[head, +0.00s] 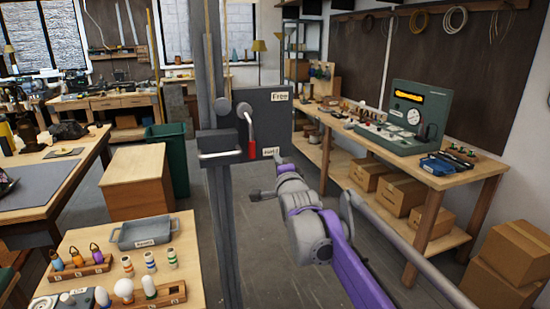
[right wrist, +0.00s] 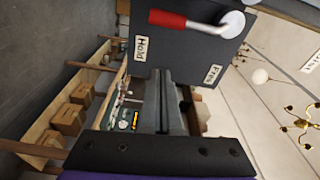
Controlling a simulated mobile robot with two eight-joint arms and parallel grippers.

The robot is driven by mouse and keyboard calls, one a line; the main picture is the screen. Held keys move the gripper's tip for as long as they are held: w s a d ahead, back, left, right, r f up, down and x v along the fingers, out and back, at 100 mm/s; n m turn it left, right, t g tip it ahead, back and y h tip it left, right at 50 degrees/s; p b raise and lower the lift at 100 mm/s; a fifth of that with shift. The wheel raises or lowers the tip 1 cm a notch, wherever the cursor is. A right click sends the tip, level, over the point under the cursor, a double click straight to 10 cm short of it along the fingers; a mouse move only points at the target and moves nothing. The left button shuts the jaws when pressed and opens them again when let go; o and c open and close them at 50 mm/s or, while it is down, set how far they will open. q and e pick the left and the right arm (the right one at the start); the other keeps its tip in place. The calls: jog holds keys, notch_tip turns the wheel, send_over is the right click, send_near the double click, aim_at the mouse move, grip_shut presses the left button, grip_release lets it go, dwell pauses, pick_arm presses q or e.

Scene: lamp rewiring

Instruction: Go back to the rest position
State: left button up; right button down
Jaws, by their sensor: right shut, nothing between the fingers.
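My right gripper (head: 276,159) is shut and empty in the head view, at the end of my purple and grey arm, just in front of the dark panel. In the right wrist view its fingers (right wrist: 162,84) lie together and point at the panel (right wrist: 185,55). The panel (head: 272,122) carries a "Free" label (head: 280,96) at the top and a "Hold" label (head: 271,152) at the bottom. Its lever, with a red handle (head: 252,150), hangs down towards "Hold". The fingers appear clear of the red handle (right wrist: 168,19). My left gripper is not in view.
A workbench with a green test device (head: 413,112) stands at the right, boxes (head: 403,193) on its lower shelf. A table with a grey tray (head: 150,232) and bulbs is at the lower left. A wooden cabinet (head: 140,185) and green bin (head: 172,160) stand behind it.

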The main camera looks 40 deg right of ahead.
jog(key=shift+s+a, duration=0.25)
jog(key=shift+s, duration=0.05)
jog(key=s+a+f+n+g+y, duration=0.2)
jog(key=s+a+f+n+g, duration=0.1)
jog(key=s+a+f+n, duration=0.4)
jog(key=s+a+f+n+g+y, duration=0.3)
jog(key=s+a+f+n, duration=0.4)
jog(key=s+f, duration=0.6)
jog(key=s+a+f+n+g+y, duration=0.2)
jog(key=s+a+f+n+g, duration=0.3)
jog(key=s+a+f, duration=0.5)
notch_tip(320, 180, down, 5)
jog(key=a+n, duration=0.1)
jog(key=n, duration=0.1)
jog(key=shift+s+r+n, duration=0.2)
jog(key=shift+s+n, duration=0.1)
